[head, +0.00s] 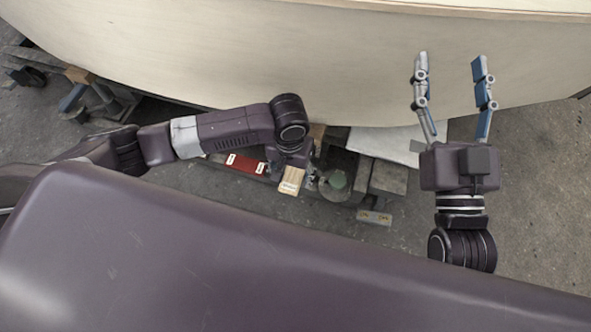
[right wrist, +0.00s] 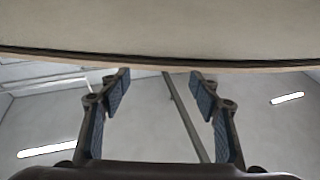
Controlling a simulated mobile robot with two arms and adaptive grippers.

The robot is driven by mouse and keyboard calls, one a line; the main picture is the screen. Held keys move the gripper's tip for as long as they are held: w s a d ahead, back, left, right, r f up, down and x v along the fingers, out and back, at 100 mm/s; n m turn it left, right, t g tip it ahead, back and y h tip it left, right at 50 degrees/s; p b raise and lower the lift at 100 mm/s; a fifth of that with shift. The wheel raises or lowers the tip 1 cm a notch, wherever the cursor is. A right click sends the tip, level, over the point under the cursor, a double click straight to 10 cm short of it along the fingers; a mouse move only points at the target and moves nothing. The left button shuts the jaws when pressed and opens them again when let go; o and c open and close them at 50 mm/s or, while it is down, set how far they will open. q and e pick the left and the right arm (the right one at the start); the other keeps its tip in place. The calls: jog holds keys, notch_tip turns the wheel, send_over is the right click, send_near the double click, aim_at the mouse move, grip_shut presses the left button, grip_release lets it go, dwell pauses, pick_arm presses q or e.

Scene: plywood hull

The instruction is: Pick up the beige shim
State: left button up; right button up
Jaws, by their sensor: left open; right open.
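The beige shim (head: 291,181) is a small flat piece with a pale label, on the low support below the hull, near the middle of the head view. My left gripper (head: 288,165) points down right above and behind it. Its fingers are mostly hidden by its own wrist, and I cannot tell whether they touch the shim. My right gripper (head: 450,85) is raised at the right in front of the hull, fingers apart and empty. In the right wrist view its fingers (right wrist: 160,88) are spread with nothing between them.
The large pale plywood hull (head: 300,55) fills the top. Grey blocks (head: 388,178) and a small tagged piece (head: 374,217) are further right. Concrete floor is open at right.

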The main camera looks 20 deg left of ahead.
pick_arm(q)
notch_tip(320, 180, down, 2)
jog(key=shift+f+b, duration=0.1)
jog(key=shift+b, duration=0.35)
jog(key=c, duration=1.3)
pick_arm(e)
notch_tip(320, 180, up, 6)
jog(key=s+t+y, duration=0.1)
jog(key=s+t, duration=0.1)
jog(key=t, duration=0.1)
jog(key=shift+s+f, duration=0.2)
jog(key=shift+s, duration=0.2)
